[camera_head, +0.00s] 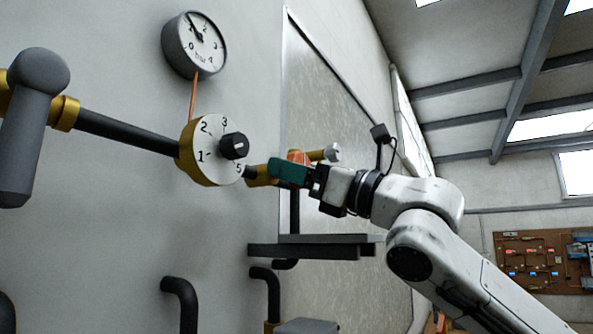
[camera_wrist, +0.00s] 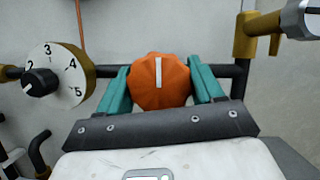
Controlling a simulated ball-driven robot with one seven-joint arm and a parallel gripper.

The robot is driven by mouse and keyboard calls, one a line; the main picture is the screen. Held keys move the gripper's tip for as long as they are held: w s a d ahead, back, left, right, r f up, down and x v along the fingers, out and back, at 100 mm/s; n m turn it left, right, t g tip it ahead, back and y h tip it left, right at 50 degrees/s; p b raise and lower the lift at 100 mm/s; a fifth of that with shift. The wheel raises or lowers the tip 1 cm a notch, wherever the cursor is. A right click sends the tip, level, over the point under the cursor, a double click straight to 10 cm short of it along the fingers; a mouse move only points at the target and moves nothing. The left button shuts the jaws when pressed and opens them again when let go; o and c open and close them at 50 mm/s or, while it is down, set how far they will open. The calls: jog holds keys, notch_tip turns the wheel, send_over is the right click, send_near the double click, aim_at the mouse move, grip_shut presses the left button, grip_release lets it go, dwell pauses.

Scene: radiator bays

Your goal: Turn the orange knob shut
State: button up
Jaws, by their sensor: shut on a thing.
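The orange knob (camera_wrist: 158,84) shows in the wrist view as a ribbed round cap with a white line pointing up in the picture. In the head view only a small part of the knob (camera_head: 297,156) shows behind my gripper. My gripper (camera_wrist: 160,88) has its teal fingers on either side of the knob, shut on it. In the head view the gripper (camera_head: 290,170) reaches in from the right, and its fingers hide most of the knob.
A numbered dial (camera_head: 212,150) with a black knob (camera_head: 233,146) sits left of the gripper, also seen in the wrist view (camera_wrist: 52,75). A pressure gauge (camera_head: 197,45) hangs above. A brass fitting with a silver cap (camera_wrist: 298,20) is close on the right. A dark shelf (camera_head: 310,246) lies below.

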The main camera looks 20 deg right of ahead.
jog(key=shift+c, duration=0.9)
jog(key=shift+f+m, duration=0.1)
jog(key=shift+m, duration=0.2)
